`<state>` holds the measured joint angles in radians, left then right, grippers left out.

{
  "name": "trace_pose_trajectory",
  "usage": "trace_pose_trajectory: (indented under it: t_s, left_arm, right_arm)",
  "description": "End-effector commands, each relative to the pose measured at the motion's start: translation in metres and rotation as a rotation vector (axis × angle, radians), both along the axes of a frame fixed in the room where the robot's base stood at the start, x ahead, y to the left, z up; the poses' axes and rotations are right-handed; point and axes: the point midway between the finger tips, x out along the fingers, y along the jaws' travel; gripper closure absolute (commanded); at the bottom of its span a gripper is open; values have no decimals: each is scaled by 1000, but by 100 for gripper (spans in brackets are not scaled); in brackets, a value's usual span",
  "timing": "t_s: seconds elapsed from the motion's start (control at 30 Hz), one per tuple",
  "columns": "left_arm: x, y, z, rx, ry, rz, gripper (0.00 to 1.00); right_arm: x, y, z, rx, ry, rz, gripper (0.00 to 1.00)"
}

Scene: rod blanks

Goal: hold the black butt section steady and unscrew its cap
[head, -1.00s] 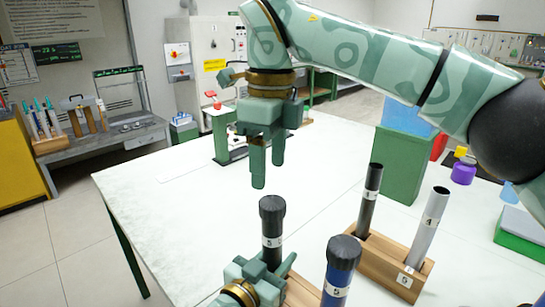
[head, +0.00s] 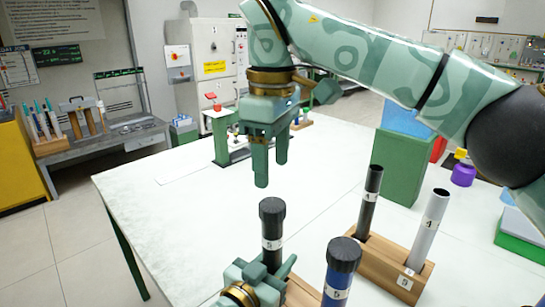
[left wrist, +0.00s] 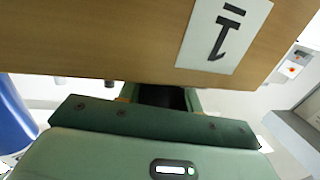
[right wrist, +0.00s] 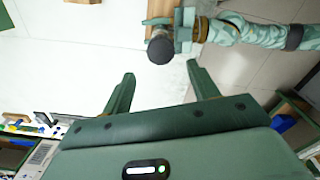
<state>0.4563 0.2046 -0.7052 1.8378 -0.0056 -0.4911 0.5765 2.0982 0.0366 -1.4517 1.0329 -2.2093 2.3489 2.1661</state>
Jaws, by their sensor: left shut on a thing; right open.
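The black butt section (head: 272,243), with a pale number label, stands upright with its wider black cap (head: 272,207) on top. My left gripper (head: 268,270) is shut around it below the label. In the left wrist view a dark part of the section (left wrist: 160,97) shows between the fingers. My right gripper (head: 271,170) is open and empty, pointing down above the cap with a gap between them. In the right wrist view the round cap top (right wrist: 160,50) lies just beyond and between the spread fingertips (right wrist: 161,72).
A blue capped tube (head: 338,280) stands close to the right of my left gripper. A wooden block (head: 385,262) holds a black tube (head: 369,200) and a grey tube (head: 428,230). A green bin (head: 398,165) stands behind. The white table (head: 170,215) is clear on the left.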

Motion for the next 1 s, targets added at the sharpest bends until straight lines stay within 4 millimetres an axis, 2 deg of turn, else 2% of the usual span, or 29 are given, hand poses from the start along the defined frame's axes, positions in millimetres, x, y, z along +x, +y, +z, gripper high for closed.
trace_pose_trajectory:
  t_s: [0.13, 0.3, 0.7, 0.83, 1.0]
  left_arm:
    - [0, 0, 0, 0, 0, 0, 100]
    - [0, 0, 0, 0, 0, 0, 100]
    - [0, 0, 0, 0, 0, 0, 100]
    - [0, 0, 0, 0, 0, 0, 100]
    - [0, 0, 0, 1, 1, 0, 100]
  right_arm:
    - [0, 0, 0, -2, 3, -243, 40]
    - [0, 0, -5, -2, 4, -359, 40]
    - [-1, 0, -67, -3, 5, -367, 40]
    - [0, -1, -77, -2, 4, -368, 40]
    - [0, 0, -80, -1, 2, -368, 40]
